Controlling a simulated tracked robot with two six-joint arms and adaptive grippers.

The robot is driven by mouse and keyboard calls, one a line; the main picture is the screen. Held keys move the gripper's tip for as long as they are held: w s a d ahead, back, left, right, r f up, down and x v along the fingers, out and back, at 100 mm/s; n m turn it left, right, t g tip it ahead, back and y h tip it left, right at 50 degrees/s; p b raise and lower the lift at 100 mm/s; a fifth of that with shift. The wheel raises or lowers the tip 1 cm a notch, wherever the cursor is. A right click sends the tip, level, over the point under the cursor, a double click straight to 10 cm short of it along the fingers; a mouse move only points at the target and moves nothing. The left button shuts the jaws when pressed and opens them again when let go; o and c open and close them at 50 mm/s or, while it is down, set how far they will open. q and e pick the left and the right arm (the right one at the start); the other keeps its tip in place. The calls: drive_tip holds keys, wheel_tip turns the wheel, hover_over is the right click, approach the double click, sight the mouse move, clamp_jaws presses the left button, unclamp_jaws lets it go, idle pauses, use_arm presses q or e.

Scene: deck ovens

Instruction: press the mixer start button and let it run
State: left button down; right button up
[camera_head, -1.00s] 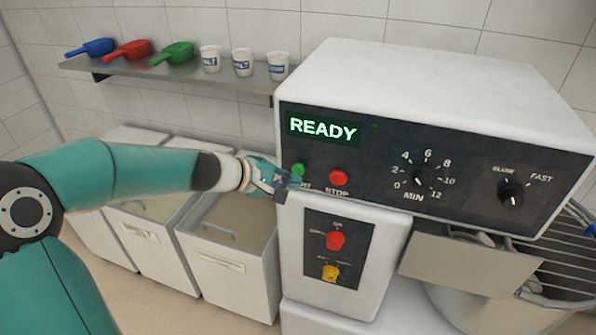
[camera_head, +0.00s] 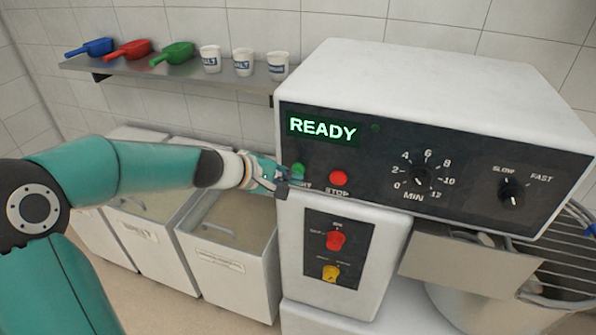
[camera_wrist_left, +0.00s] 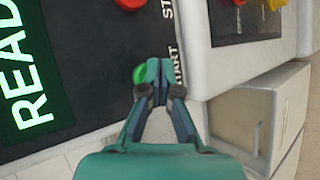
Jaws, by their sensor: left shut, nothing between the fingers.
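The mixer (camera_head: 450,85) has a dark front panel with a display (camera_head: 322,129) reading READY in green. The green start button (camera_head: 299,169) is on the panel's left, partly covered by my gripper; it also shows in the left wrist view (camera_wrist_left: 138,74). The red stop button (camera_head: 338,178) is to its right. My left gripper (camera_head: 284,186) is shut and empty, its fingertips at the lower edge of the green button. In the left wrist view the fingertips (camera_wrist_left: 158,72) overlap the button's edge; whether they touch it I cannot tell. My right gripper is not in view.
A minute dial (camera_head: 420,177) and a speed knob (camera_head: 511,192) are farther right on the panel. A lower panel has a red knob (camera_head: 335,240) and a yellow knob (camera_head: 330,273). The bowl guard (camera_head: 565,250) is at right. Bins (camera_head: 228,275) stand below my arm.

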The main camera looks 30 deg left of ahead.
use_arm(q)
drive_tip(key=shift+w+a, duration=0.1)
drive_tip(key=shift+w, duration=0.3)
idle(0.7)
drive_tip(key=shift+s, duration=0.1)
drive_tip(key=shift+s+d+b, duration=0.2)
drive_tip(key=shift+s+b, duration=0.25)
drive_tip(key=shift+s, duration=0.3)
drive_tip(key=s+b, duration=0.1)
drive_tip(key=s, duration=0.1)
drive_tip(key=s+d, duration=0.1)
drive_tip(key=s, duration=0.2)
drive_tip(key=shift+b, duration=0.35)
drive_tip(key=shift+w, duration=0.1)
idle(0.5)
